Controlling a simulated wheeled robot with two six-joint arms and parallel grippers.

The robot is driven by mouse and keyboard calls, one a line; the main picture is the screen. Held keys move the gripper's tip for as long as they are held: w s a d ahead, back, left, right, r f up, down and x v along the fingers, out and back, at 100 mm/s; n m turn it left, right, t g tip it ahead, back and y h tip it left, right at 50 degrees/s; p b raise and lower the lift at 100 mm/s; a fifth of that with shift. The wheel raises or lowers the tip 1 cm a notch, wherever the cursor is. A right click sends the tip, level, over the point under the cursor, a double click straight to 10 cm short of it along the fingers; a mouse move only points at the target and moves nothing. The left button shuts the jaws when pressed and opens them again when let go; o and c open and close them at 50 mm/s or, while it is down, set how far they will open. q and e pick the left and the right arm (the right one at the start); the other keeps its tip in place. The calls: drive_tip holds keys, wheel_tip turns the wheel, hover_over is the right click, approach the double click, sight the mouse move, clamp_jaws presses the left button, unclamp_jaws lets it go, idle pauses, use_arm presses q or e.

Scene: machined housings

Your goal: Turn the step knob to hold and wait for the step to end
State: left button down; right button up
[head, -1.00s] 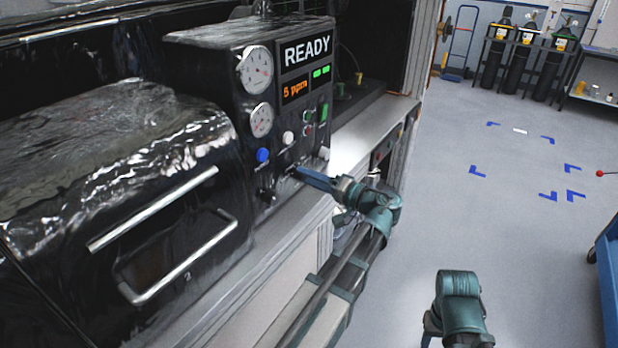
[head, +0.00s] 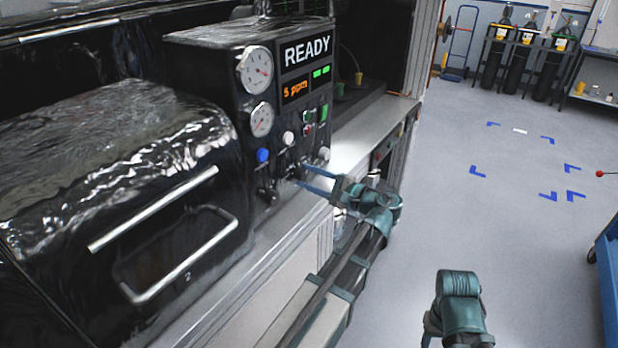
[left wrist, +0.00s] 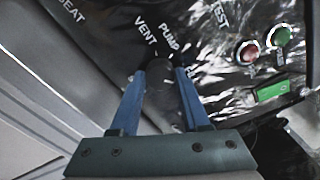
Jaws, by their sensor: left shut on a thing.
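The dark step knob (left wrist: 159,82) is on the black control panel (head: 300,100), between labels that read VENT and PUMP in the left wrist view. A TEST label shows further right; no HOLD label is readable. My left gripper (head: 301,174) reaches the lower panel from the right. In the left wrist view its two blue fingers (left wrist: 160,74) are on either side of the knob, shut on it. The fingers partly hide the knob and its pointer. The screen (head: 306,50) reads READY, with 5 ppm (head: 296,91) below. My right arm (head: 460,300) is at the bottom; its fingers are not clear.
Two dials (head: 255,70), a blue button (head: 263,155) and a white button (head: 288,138) are nearby on the panel. The chamber door with its handle (head: 185,258) is to the left. A narrow ledge (head: 265,262) runs below.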

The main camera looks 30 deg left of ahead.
use_arm(q)
drive_tip(key=shift+m, duration=1.5)
drive_tip(key=shift+c, duration=2)
unclamp_jaws()
drive_tip(key=shift+d, duration=0.1)
drive_tip(key=s+d, duration=0.1)
drive_tip(key=d, duration=1.2)
drive_tip(key=shift+d, duration=0.35)
